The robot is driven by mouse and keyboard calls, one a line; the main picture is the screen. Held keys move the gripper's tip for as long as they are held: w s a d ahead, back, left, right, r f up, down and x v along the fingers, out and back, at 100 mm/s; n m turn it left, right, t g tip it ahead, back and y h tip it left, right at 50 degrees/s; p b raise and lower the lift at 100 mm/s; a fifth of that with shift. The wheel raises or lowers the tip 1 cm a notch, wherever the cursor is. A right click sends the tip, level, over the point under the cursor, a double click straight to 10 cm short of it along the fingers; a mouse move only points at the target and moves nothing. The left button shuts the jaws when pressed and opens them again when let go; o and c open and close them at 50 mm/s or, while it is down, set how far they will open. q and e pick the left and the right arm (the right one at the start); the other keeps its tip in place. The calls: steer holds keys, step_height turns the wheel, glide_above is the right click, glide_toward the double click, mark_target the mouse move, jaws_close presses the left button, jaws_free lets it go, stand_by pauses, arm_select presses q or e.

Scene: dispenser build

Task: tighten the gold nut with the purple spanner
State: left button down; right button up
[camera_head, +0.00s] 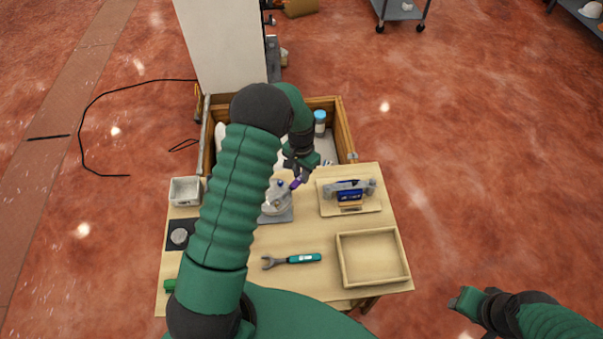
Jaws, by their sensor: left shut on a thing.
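My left gripper (299,169) is at the back edge of the wooden table, shut on the purple spanner (296,184). Only a short purple piece of the spanner shows below the fingers. It is just above and right of a silver dispenser part (276,204) on a grey base plate. I cannot tell whether the spanner touches that part. I cannot make out the gold nut; it is too small or hidden. My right gripper (463,302) is off the table's right side, low in the picture, and its jaw opening is unclear.
A teal spanner (291,260) lies at the table's front middle. An empty wooden tray (343,262) is at the front right, a blue-and-grey device (349,191) on a board behind it. A small grey box (185,190) stands left. An open wooden crate (345,128) adjoins the back.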

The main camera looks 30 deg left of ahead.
arm_select(q)
steer(key=shift+f, duration=0.25)
stand_by(0.3)
steer(key=shift+s+d+m, duration=0.2)
steer(key=shift+d+m, duration=1)
steer(key=shift+p, duration=0.3)
steer(key=shift+s+d+m+p, duration=0.2)
steer(key=shift+d+m, duration=0.35)
steer(key=shift+s+d+m+p, duration=0.15)
steer(key=shift+s+d+m, duration=0.05)
steer(key=shift+d+m, duration=0.35)
